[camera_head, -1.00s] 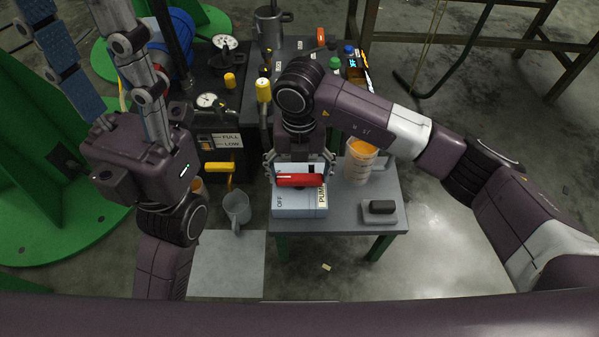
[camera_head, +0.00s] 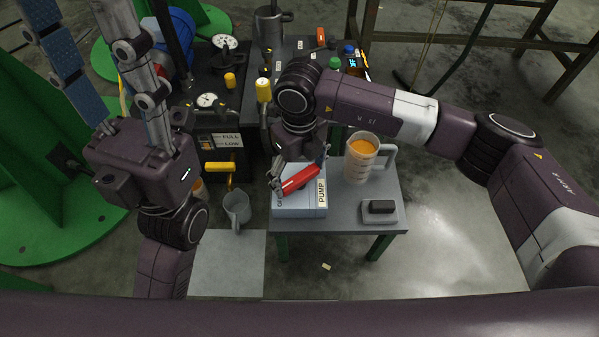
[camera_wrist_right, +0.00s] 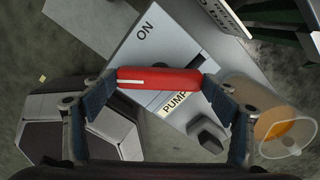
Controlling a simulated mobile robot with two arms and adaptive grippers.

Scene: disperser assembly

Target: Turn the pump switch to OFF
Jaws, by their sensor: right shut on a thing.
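The pump switch is a pale grey-blue box (camera_head: 312,207) with a red handle (camera_head: 300,180) on top. It sits at the front left of the small grey table. In the head view the handle slants from lower left to upper right. My right gripper (camera_head: 298,172) is shut on it, one finger at each end. The right wrist view shows the red handle (camera_wrist_right: 158,78) between both fingers, with ON and PUMP lettering readable on the box. My left gripper (camera_head: 92,58) is open and empty, pointing up at the left.
A jug of orange liquid (camera_head: 361,160) stands right of the box. A dark block on a small plate (camera_head: 381,207) is at the table's front right. A grey mug (camera_head: 237,208) and a yellow lever (camera_head: 228,180) are to the left.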

